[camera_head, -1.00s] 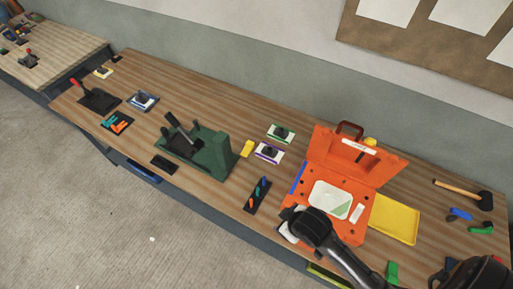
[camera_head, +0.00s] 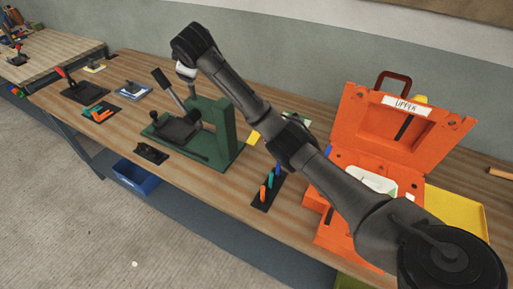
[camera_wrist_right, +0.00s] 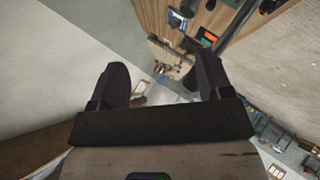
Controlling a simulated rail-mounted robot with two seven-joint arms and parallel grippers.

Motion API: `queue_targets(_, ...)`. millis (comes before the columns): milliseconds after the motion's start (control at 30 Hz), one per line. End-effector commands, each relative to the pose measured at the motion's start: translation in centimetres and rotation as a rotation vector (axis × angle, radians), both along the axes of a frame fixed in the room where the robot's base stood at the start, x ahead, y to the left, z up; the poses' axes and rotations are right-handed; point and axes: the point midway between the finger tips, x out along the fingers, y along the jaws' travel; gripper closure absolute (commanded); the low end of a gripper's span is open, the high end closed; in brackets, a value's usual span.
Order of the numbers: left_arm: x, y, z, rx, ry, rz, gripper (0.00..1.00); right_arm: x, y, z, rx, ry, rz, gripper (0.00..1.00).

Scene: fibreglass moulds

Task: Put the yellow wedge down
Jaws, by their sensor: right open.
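A small yellow block (camera_head: 253,138) lies on the wooden table just right of the green press; I cannot tell whether it is the wedge. My left gripper is not in view.
The green press (camera_head: 226,125) with a lever stands mid-table. A black rack (camera_head: 259,204) with coloured wedges lies in front. A yellow tray (camera_head: 458,212) lies right of the orange mould. Small moulds and pads lie at left, with bare wood between them.

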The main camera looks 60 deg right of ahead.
Motion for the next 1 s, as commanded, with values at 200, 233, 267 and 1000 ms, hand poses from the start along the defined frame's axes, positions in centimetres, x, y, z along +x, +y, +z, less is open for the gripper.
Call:
queue_targets(200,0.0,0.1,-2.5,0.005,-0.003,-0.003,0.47,-0.3,-7.5,-6.6,-0.119,0.413,0.239,0.28)
queue_targets(233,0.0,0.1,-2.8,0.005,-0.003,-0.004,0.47,-0.6,-8.5,-7.7,-0.127,0.47,0.284,0.28)
queue_targets(267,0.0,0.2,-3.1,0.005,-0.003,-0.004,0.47,-0.9,-9.4,-8.6,-0.132,0.523,0.334,0.28)
queue_targets(1000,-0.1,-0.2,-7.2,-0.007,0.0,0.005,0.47,-9.8,-18.9,-22.3,-0.032,0.921,1.163,0.28)
